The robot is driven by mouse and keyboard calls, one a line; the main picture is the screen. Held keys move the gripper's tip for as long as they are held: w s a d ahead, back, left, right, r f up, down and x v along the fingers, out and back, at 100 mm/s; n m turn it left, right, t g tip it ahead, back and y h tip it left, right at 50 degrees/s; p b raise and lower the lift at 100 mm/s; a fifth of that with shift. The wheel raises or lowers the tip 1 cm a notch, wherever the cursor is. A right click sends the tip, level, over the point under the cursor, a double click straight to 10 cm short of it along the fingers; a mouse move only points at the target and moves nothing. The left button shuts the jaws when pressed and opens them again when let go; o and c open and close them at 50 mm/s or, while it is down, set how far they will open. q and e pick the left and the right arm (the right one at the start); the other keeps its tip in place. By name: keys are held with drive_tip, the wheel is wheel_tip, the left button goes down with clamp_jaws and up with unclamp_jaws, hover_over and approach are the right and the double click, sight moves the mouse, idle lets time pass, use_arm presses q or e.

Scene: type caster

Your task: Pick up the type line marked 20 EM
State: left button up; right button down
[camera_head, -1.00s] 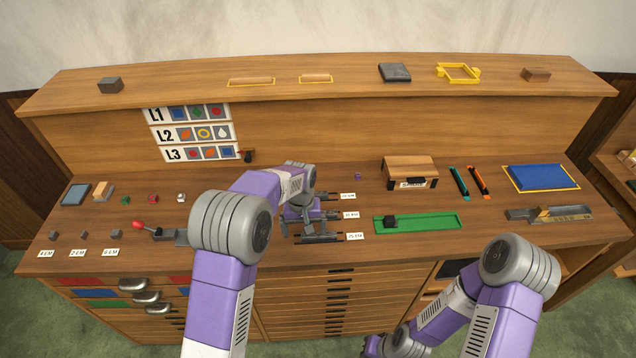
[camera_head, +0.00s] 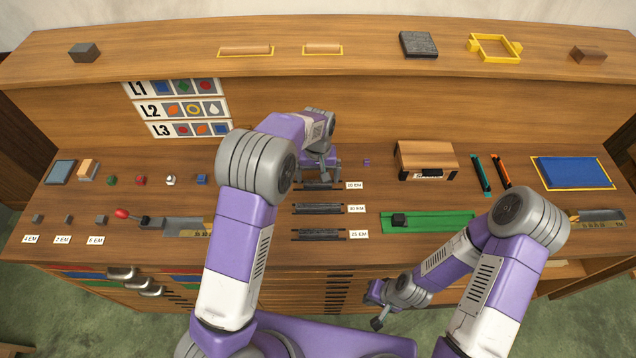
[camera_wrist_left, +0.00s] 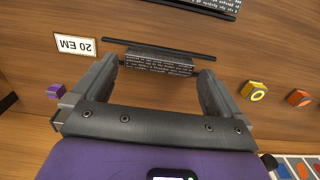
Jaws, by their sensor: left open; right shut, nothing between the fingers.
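The type line marked 20 EM (camera_head: 319,186) is a dark strip in the farthest of three rows, left of its white label (camera_head: 354,185). In the left wrist view the dark, speckled type line (camera_wrist_left: 158,63) lies on the wood in front of a thin dark rail, with the 20 EM label (camera_wrist_left: 75,45) upside down beside it. My left gripper (camera_head: 318,178) is open at this row. Its fingers (camera_wrist_left: 158,75) appear on either side of the line's ends, apart from it; their exact height is unclear. My right gripper (camera_head: 378,312) is shut and empty in front of the bench.
Two more dark type lines (camera_head: 318,209) (camera_head: 318,235) lie nearer the front edge. A small purple block (camera_head: 367,162) is just right of the left gripper. A green tray (camera_head: 440,221) and a wooden box (camera_head: 425,158) stand further right.

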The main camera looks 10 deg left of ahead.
use_arm(q)
wheel_tip(320, 180, down, 2)
drive_tip(key=shift+f, duration=0.1)
drive_tip(key=c, duration=1)
drive_tip(key=shift+w, duration=0.1)
drive_tip(key=shift+r, duration=0.2)
